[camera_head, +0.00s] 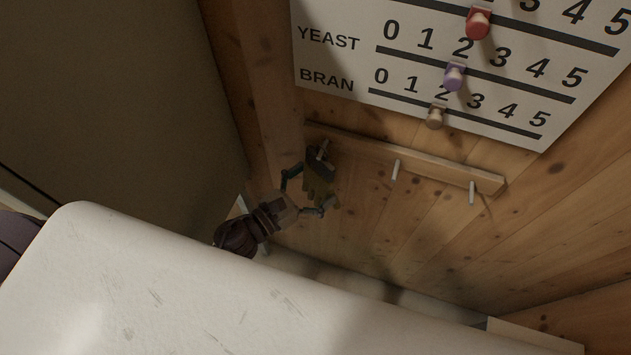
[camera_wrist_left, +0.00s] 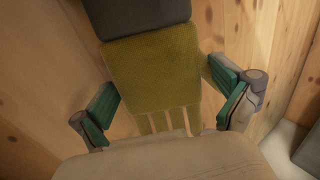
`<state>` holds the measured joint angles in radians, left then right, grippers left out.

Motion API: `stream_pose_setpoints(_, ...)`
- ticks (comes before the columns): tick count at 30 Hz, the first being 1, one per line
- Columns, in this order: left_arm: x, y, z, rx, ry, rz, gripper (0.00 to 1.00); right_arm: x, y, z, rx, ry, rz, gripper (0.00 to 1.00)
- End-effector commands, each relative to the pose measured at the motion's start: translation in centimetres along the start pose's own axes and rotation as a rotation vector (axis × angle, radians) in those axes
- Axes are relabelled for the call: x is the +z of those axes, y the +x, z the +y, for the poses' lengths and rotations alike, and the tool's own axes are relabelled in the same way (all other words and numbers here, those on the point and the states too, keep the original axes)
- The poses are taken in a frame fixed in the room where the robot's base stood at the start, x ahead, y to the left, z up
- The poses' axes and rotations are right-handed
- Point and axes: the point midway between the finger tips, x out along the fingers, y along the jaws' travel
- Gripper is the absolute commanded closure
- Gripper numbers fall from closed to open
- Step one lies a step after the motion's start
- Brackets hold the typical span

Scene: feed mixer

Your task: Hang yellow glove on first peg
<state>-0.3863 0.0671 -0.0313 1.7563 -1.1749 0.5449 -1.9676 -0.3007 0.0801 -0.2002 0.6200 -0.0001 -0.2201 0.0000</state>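The yellow glove (camera_head: 319,187) is at the left end of the wooden peg rail (camera_head: 432,168), at the first peg (camera_head: 322,150). Its dark cuff is up and its fingers point down. The loop or contact with the peg is too small to make out. My left gripper (camera_head: 316,186) is open, with one finger on each side of the glove. In the left wrist view, the glove (camera_wrist_left: 155,70) lies between the spread teal fingers, with a gap visible on both sides. My right gripper is not in view.
Two more pegs, the middle one (camera_head: 396,170) and the right one (camera_head: 472,192), are bare. A white board (camera_head: 345,62) with number scales and coloured knobs is above the rail. A large pale surface (camera_head: 180,290) fills the foreground. Pale rounded shapes (camera_head: 350,281) lie below the rail.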

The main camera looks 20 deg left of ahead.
Motion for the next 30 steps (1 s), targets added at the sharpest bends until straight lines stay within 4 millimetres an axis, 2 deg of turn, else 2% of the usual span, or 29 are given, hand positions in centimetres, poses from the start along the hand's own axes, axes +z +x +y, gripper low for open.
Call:
stream_pose_setpoints(8,-0.1,-0.7,-0.1,-0.002,0.000,0.002,0.00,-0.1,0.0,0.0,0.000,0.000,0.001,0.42)
stream_pose_setpoints(11,-0.1,-2.2,-0.1,-0.001,0.001,0.003,0.00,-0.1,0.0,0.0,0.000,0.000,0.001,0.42)
stream_pose_setpoints(21,-0.1,-9.3,0.0,0.000,-0.001,0.003,0.00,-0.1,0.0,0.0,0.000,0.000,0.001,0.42)
stream_pose_setpoints(25,-0.1,-11.0,0.0,-0.001,-0.001,0.002,0.00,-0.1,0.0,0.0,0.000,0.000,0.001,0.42)
stream_pose_setpoints(30,0.0,-11.9,0.0,-0.001,0.000,0.001,0.00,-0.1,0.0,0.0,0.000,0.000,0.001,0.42)
